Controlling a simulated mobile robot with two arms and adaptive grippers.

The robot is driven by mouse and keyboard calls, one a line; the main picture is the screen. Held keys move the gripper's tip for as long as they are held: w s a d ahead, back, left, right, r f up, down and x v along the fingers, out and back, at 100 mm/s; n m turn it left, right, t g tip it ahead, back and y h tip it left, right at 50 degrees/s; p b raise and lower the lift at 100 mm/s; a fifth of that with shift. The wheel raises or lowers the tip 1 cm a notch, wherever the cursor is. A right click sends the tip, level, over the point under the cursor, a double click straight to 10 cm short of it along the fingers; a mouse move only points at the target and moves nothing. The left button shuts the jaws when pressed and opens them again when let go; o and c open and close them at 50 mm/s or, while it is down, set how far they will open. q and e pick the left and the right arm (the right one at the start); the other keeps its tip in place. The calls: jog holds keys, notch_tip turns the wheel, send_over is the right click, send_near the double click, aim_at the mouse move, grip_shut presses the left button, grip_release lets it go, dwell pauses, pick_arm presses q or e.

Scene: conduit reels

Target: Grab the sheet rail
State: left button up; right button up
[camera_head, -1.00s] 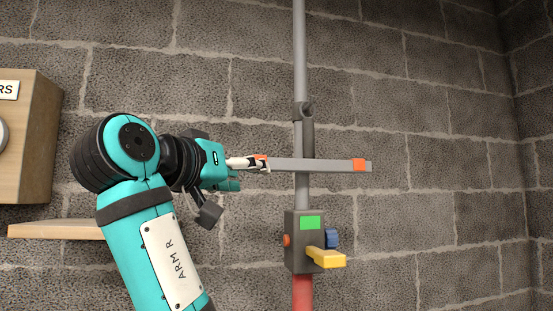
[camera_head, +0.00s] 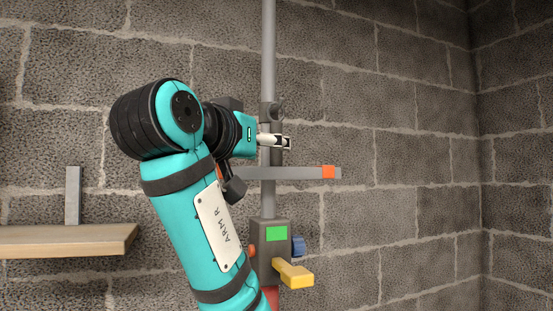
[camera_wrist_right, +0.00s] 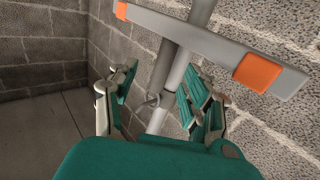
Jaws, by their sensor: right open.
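The sheet rail (camera_head: 300,173) is a flat grey bar with orange marks near its ends, lying level across an upright pole in the head view. Its left end is hidden behind my right arm. My right gripper (camera_head: 284,143) is open and empty, a little above the rail and in front of the pole. In the right wrist view the rail (camera_wrist_right: 195,40) crosses the top, beyond and apart from my open fingers (camera_wrist_right: 158,92). Both orange marks show there. My left gripper is not in view.
The grey pole (camera_head: 268,55) carries a dark bracket (camera_head: 274,112) beside my right gripper. Below the rail is a dark box (camera_head: 265,258) with a green panel, a yellow lever (camera_head: 293,274) and a blue knob (camera_head: 298,246). A wooden shelf (camera_head: 70,241) stands at left.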

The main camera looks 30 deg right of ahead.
aim_at(273, 164)
jog(key=p+x, duration=0.1)
jog(key=x, duration=0.1)
jog(key=p+x, duration=0.3)
jog(key=shift+w+d+r, duration=0.1)
jog(key=shift+w+r, duration=0.2)
jog(key=shift+w, duration=0.05)
jog(key=shift+c, duration=0.2)
jog(key=shift+a+r, duration=0.1)
jog(key=shift+a, duration=0.2)
jog(key=shift+c, duration=1)
grip_shut()
